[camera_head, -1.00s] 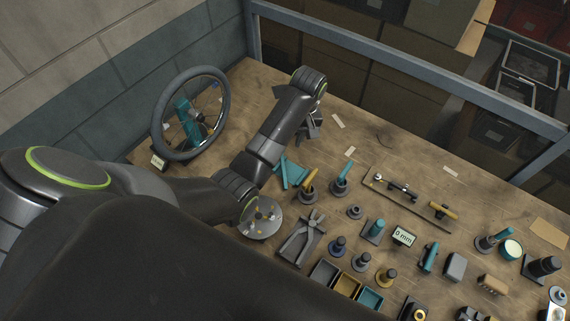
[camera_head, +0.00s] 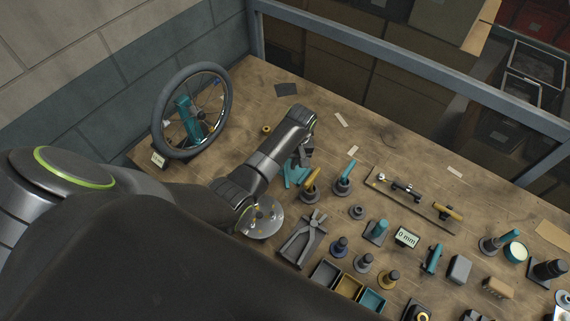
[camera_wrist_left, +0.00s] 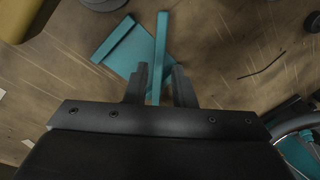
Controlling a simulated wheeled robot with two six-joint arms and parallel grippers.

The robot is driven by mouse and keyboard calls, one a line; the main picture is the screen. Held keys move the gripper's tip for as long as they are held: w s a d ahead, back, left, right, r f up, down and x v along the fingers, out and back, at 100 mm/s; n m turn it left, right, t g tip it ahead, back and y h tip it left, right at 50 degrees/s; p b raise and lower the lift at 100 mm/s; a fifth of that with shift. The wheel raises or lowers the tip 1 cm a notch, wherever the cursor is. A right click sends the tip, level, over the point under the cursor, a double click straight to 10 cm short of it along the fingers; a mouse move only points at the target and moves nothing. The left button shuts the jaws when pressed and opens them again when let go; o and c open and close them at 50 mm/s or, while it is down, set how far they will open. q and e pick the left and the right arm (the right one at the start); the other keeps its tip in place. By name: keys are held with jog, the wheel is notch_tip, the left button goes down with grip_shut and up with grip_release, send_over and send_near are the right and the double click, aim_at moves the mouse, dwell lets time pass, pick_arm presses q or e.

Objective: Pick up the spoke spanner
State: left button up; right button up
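My left gripper (camera_head: 306,152) hangs over a small teal holder (camera_head: 292,177) left of the row of upright tools. In the left wrist view its two dark fingers (camera_wrist_left: 161,84) are apart, with a narrow teal bar (camera_wrist_left: 160,48) running between them. Gaps show on both sides of the bar, so the fingers do not clasp it. The flat teal plate of the holder (camera_wrist_left: 128,55) lies just beyond and left of the fingers. I cannot tell whether the bar is the spoke spanner or part of the holder. My right gripper is not in view.
A spoked wheel (camera_head: 158,128) stands on the left of the bench. A yellow-handled tool (camera_head: 312,179) and a teal-handled tool (camera_head: 348,172) stand close right of the holder. Pliers (camera_head: 303,234) lie in a tray nearer me. The bench behind the gripper is mostly clear.

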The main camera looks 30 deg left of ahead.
aim_at(286, 170)
pick_arm(q)
jog(key=f, duration=0.2)
jog(key=shift+a+f, duration=0.25)
jog(key=shift+f, duration=0.5)
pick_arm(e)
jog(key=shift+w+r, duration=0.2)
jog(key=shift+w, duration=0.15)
pick_arm(q)
grip_shut()
